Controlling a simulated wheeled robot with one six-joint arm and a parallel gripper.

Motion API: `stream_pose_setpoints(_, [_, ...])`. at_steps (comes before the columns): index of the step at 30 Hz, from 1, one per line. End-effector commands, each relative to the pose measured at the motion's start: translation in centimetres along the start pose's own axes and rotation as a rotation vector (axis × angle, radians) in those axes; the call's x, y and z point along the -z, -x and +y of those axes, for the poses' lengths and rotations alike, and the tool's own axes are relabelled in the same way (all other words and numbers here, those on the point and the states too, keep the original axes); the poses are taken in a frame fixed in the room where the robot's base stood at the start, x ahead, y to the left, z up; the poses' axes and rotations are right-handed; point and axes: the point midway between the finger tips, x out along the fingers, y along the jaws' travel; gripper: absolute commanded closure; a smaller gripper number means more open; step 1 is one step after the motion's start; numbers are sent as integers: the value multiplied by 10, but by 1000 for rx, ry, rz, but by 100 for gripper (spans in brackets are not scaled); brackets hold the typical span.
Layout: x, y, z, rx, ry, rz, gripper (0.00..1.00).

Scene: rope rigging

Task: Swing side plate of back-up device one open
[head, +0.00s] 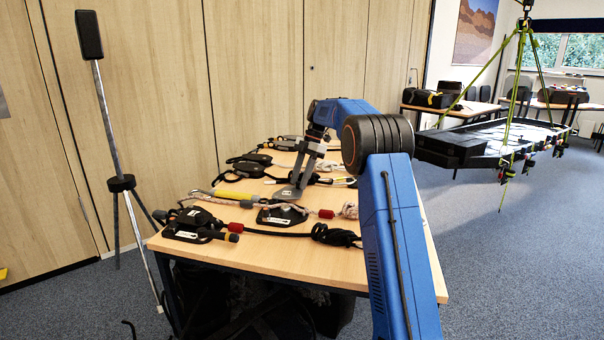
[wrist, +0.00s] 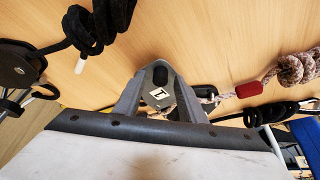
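A dark back-up device with a white label (head: 282,217) lies on the table near its front, with rope and a red sleeve beside it. My gripper (head: 290,194) reaches down at its far edge in the head view. In the wrist view the grey fingers of my gripper (wrist: 159,76) stand around a dark device with a white marked label (wrist: 158,96), very close to it. Whether the fingers touch or clamp its plate cannot be told. The side plate's position is partly hidden by the fingers. A second dark labelled device (head: 190,224) lies to the left.
The wooden table (head: 262,258) carries several ropes and devices, including a yellow-sleeved rope (head: 233,194) and a black coiled rope (head: 335,235). A tripod stand (head: 122,184) is left of the table. A suspended dark stretcher (head: 490,140) hangs at right. The table's front strip is clear.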

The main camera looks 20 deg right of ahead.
Motion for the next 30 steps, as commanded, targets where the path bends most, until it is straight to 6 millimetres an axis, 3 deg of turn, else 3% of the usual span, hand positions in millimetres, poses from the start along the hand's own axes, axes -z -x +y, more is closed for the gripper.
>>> stream_pose_setpoints(5, [-1, 18, 1, -2, 0, -1, 63])
stream_pose_setpoints(18, [-1, 97, 1, -2, 0, -1, 63])
stream_pose_setpoints(24, [0, 114, 1, -1, 1, 0, 63])
stream_pose_setpoints(30, [0, 118, 0, 0, 1, 0, 63])
